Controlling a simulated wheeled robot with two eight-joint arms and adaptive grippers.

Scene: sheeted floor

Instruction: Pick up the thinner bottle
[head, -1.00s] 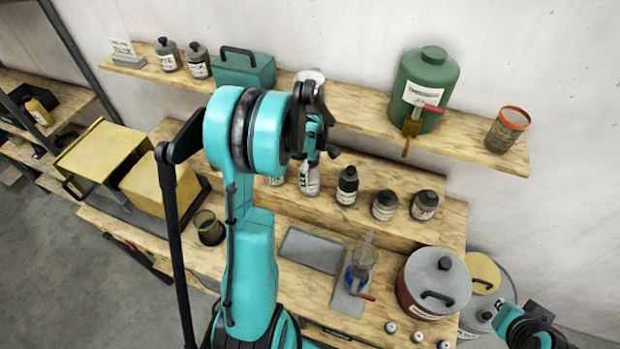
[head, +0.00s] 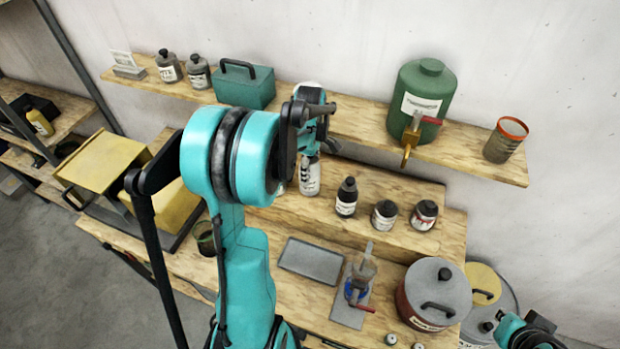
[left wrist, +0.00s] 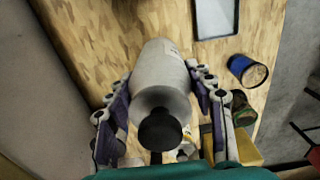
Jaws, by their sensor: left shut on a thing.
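A pale grey-white bottle with a black cap (left wrist: 158,95) fills the middle of the left wrist view, its cap toward the camera. My left gripper (left wrist: 160,88) has a finger on each side of it and is shut on it. In the head view, a white labelled bottle (head: 310,177) shows below my left gripper (head: 313,143); its upper part is hidden by the gripper. My right gripper (head: 532,332) shows only partly at the lower right, and its fingers cannot be made out.
Dark bottles (head: 346,197) stand on the raised step to the right. A green container (head: 421,100) and teal box (head: 245,86) sit on the upper shelf.

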